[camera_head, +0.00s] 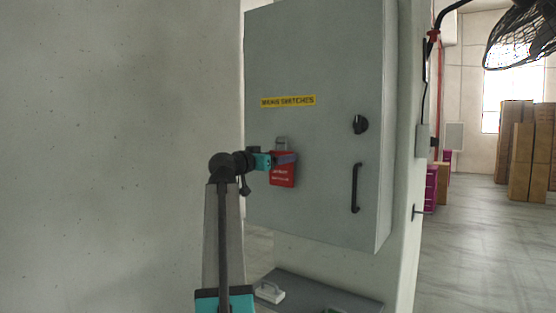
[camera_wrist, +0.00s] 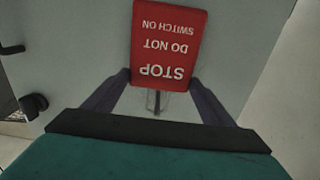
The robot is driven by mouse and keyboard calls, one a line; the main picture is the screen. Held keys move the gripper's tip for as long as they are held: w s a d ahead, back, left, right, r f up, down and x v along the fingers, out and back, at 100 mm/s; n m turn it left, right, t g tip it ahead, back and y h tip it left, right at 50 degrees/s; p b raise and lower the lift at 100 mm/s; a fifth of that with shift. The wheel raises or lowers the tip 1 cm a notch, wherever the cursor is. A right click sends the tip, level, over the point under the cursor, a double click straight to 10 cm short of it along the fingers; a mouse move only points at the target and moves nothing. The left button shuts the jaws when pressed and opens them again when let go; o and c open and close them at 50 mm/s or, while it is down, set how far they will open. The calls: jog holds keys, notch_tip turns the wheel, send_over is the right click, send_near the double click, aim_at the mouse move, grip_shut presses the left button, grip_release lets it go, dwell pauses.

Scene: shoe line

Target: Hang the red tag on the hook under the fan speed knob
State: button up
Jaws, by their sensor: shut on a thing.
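The red tag (camera_head: 283,176) is in front of the grey cabinet door, left of the black knob. My gripper (camera_head: 285,158) is shut on the tag's upper part. In the wrist view the tag (camera_wrist: 165,45) shows upside down, reading "STOP DO NOT SWITCH ON", with a fingertip at each side. A grey metal loop (camera_head: 281,143) shows just above the tag; I cannot tell whether it is tied to the tag or the door. A grey box (camera_head: 424,141) sits on the wall edge right of the cabinet, with a small dark hook-like peg (camera_head: 417,211) below it.
The cabinet (camera_head: 320,55) has a yellow label (camera_head: 288,101), a black knob (camera_head: 360,124) and a black handle (camera_head: 355,188) jutting out. A grey bench (camera_head: 320,292) below holds a white item (camera_head: 270,292). A caged fan (camera_head: 520,38) hangs upper right. The floor at right is open.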

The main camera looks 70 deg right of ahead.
jog(key=shift+d+f, duration=0.4)
jog(key=shift+f, duration=0.05)
jog(key=shift+f+b, duration=0.2)
jog(key=shift+b, duration=0.1)
jog(key=o, duration=1.1)
jog(key=shift+r+p, duration=0.1)
jog(key=shift+p, duration=0.7)
jog(key=shift+b+v, duration=2.55)
jog(key=shift+v, duration=4.4)
jog(key=shift+s, duration=0.15)
